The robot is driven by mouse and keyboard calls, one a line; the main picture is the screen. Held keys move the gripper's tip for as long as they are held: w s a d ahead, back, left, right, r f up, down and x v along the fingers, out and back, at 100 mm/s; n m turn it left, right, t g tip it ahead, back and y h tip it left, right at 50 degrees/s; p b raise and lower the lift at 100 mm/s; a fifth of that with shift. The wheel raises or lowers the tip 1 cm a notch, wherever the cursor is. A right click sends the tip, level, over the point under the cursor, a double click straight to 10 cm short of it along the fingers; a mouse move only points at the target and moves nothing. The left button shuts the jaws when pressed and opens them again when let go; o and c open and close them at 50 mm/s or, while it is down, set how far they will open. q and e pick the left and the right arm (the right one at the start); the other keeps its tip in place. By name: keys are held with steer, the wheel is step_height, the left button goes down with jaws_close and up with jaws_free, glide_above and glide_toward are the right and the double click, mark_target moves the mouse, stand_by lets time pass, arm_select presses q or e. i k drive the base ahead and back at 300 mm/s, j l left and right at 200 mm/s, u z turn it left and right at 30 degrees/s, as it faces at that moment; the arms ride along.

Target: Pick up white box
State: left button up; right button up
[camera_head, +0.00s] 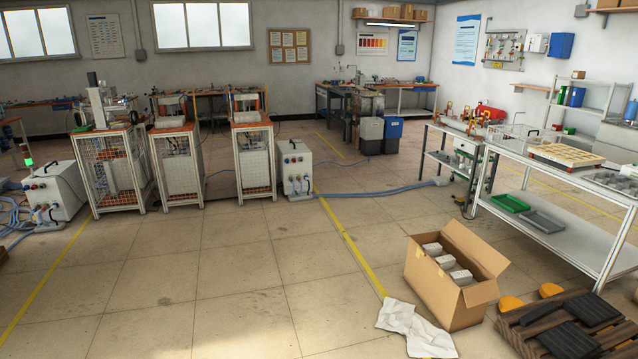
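An open cardboard box (430,288) stands on the floor at the lower right, its flaps spread. Three small white or light grey boxes lie in a row inside it: a far one (433,249), a middle one (446,262) and a near one (461,277). Their tops show; their lower parts are hidden in the cardboard box. I cannot tell which of them is the task's white box. Neither of my grippers is in view.
Crumpled white paper (417,328) lies in front of the cardboard box. A wooden pallet (520,338) with black pads is at its right. A white workbench (560,230) stands at the right. Wheeled machines (255,160) line the back left. The middle floor is clear.

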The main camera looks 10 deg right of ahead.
mark_target(461, 278)
steer(key=i+l+z, duration=0.2)
steer(key=i+z, duration=1)
steer(key=i+j+z, duration=0.4)
steer(key=i+l+z, duration=0.25)
steer(key=i, duration=0.85)
steer(key=j, duration=0.1)
